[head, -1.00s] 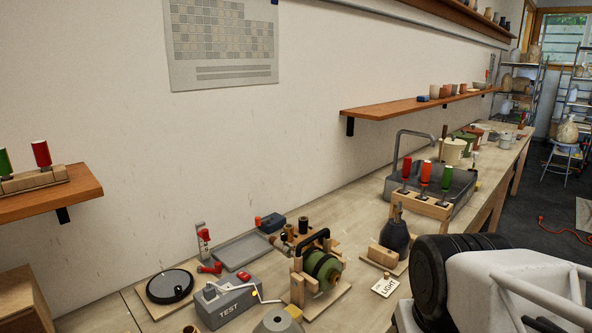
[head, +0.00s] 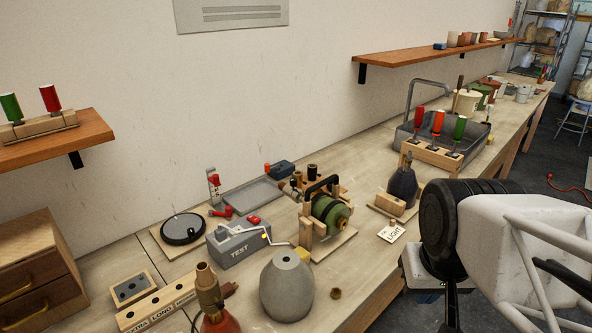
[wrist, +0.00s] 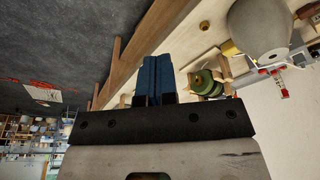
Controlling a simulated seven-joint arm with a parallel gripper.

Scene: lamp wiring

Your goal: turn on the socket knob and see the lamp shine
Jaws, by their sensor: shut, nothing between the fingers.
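A red lamp body (head: 220,322) stands at the bottom edge of the head view, partly cut off. A brass socket (head: 208,290) sits upright on its top. A small dark piece at the socket's right side may be the knob; it is too small to be sure. No shining bulb shows. My gripper (wrist: 155,75) shows its blue fingers shut and empty in the wrist view. It is apart from the lamp, out past the bench's front edge on the right.
A grey cone-shaped body (head: 287,288) stands right of the lamp, also in the wrist view (wrist: 262,25). Behind are a grey TEST box (head: 238,247) and a green spool on a stand (head: 330,212). A labelled wooden block (head: 157,308) lies left of the lamp.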

